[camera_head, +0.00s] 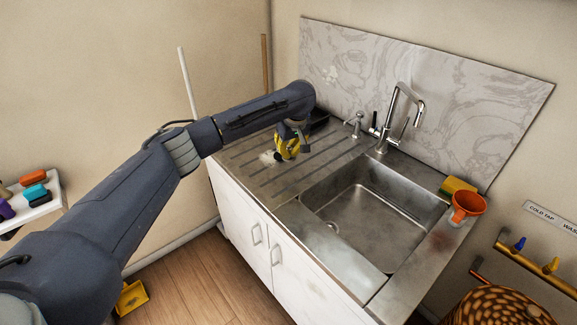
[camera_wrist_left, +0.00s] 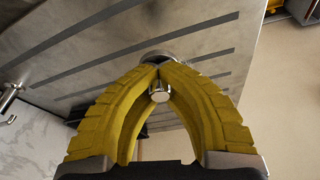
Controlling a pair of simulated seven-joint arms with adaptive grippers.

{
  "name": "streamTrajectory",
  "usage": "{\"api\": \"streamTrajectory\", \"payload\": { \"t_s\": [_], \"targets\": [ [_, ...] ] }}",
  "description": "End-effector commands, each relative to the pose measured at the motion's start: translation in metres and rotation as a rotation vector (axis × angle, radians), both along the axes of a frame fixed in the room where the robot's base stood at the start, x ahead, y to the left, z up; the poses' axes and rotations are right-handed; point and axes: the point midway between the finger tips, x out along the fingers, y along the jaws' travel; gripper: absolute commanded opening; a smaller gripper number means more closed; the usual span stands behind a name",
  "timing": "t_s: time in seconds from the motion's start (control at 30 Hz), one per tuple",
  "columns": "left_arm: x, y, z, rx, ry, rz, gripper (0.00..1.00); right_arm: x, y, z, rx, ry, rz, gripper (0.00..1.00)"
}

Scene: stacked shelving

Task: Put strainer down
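My left gripper (camera_head: 287,151) has yellow fingers and is low over the ribbed draining board, left of the sink (camera_head: 372,210). In the left wrist view its curved fingers (camera_wrist_left: 160,68) come together at the tips on a small metal strainer (camera_wrist_left: 157,56). The strainer's round rim shows just past the fingertips, and a small round metal part shows between the fingers. The fingers hide much of it. I cannot tell whether it touches the board. A pale patch (camera_head: 267,157) shows beside the gripper in the head view. My right gripper is not in view.
The sink basin is empty. A tap (camera_head: 398,115) and a soap dispenser (camera_head: 355,124) stand behind it. An orange funnel (camera_head: 467,206) and a yellow sponge (camera_head: 457,186) are at its right. The front of the draining board is clear.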

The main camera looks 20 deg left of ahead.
Motion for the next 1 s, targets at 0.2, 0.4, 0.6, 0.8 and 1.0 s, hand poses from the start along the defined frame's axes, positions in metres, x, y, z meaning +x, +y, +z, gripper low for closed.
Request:
{"api": "streamTrajectory", "payload": {
  "t_s": [0.2, 0.4, 0.6, 0.8, 1.0],
  "targets": [
    [0.000, 0.000, -0.019, 0.000, 0.000, 0.000, 0.00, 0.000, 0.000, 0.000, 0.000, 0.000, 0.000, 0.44],
    [0.000, 0.000, -0.026, -0.001, 0.001, 0.000, 0.00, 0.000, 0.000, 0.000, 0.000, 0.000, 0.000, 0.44],
    [0.000, 0.000, -0.047, 0.000, 0.001, 0.001, 0.00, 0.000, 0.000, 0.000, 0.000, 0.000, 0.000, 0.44],
    [0.000, 0.000, -0.064, -0.001, 0.000, -0.001, 0.00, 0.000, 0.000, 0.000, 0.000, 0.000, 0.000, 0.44],
    [0.000, 0.000, -0.064, -0.001, 0.000, -0.001, 0.00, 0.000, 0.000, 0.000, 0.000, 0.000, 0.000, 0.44]
  ]
}}
